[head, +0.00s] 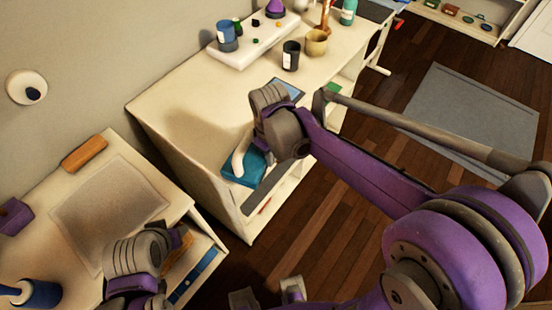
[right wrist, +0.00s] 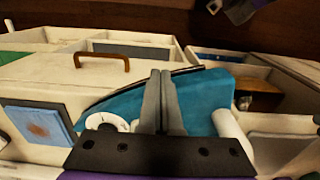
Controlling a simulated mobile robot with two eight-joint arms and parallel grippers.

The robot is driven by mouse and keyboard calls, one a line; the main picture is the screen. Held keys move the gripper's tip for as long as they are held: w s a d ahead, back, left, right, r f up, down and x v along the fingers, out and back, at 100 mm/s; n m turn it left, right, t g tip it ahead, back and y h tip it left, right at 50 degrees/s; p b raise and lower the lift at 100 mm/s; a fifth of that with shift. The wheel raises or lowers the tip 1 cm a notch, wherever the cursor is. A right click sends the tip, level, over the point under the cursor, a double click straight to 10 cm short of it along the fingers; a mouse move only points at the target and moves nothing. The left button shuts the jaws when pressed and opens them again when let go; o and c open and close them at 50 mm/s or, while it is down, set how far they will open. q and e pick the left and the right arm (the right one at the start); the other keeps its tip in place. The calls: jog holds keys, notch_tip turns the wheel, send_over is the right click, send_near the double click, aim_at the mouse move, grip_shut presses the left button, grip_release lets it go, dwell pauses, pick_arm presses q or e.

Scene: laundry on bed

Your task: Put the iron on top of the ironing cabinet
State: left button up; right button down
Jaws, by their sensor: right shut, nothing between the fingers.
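The teal iron (head: 243,168) with its white handle is at the front edge of the long white cabinet (head: 180,115) in the head view. In the right wrist view the iron (right wrist: 205,98) lies behind my fingers. My right gripper (right wrist: 161,75) is shut and empty, its fingers in front of the iron body. I cannot tell whether they touch it. In the head view the right wrist hides part of the iron. My left gripper (head: 165,255) is over the lower white unit with a beige pad (head: 108,212); its fingers are unclear. I cannot tell which unit is the ironing cabinet.
A white tray (head: 243,52) with small items, a dark cup (head: 291,56) and a tan mug (head: 316,43) stand farther back on the long cabinet. An orange-brown block (head: 85,153) and a blue cylinder (head: 38,294) are on the padded unit. A grey mat (head: 470,115) lies on the floor.

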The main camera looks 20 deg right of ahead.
jog(key=w+a, duration=0.2)
jog(key=w, duration=0.1)
jog(key=w+a, duration=0.2)
jog(key=w, duration=0.1)
jog(key=w+a, duration=0.3)
jog(key=shift+s, duration=0.1)
dwell(0.3)
